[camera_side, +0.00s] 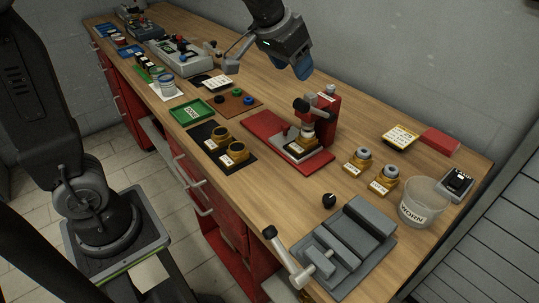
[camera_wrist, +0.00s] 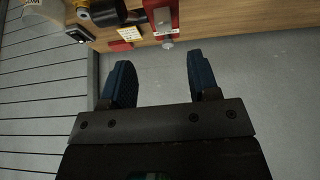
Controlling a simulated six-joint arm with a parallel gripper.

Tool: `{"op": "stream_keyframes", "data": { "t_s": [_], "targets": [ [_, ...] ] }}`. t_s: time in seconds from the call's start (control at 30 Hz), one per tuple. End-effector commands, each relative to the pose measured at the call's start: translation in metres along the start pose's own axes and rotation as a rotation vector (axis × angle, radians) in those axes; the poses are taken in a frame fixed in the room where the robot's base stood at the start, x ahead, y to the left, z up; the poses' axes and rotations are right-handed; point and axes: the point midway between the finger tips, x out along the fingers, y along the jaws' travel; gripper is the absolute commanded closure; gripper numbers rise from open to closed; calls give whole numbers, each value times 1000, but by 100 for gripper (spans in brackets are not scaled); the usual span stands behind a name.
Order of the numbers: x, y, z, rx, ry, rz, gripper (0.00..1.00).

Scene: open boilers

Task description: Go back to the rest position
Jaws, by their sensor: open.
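My gripper (camera_side: 302,66) is up in the air above the back part of the bench, behind and above the red press (camera_side: 327,115). Its blue fingers point down and to the right in the side view. In the wrist view the two fingers of my gripper (camera_wrist: 161,78) stand wide apart with nothing between them.
The wooden bench (camera_side: 270,195) carries a black mat (camera_side: 236,165) with brass parts, a green tray (camera_side: 190,112), a clear bin (camera_side: 424,203), a grey vise (camera_side: 345,250) and two brass parts near the bin. The air around the gripper looks free; the wall stands behind.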

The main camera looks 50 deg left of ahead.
Motion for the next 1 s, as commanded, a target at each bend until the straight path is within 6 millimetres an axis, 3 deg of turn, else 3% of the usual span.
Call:
{"op": "stream_keyframes", "data": {
  "t_s": [0.03,0.2,0.4,0.5,0.7,1.0],
  "targets": [
    [-17,-5,20,-1,4,-2,45],
    [-50,-16,90,4,-2,-6,45],
    [-64,-23,166,7,-8,-9,45],
    [-64,-25,191,9,-11,-9,45],
    [-62,-26,211,11,-16,-10,45],
    [-62,-26,211,11,-16,-10,45]
  ]
}}
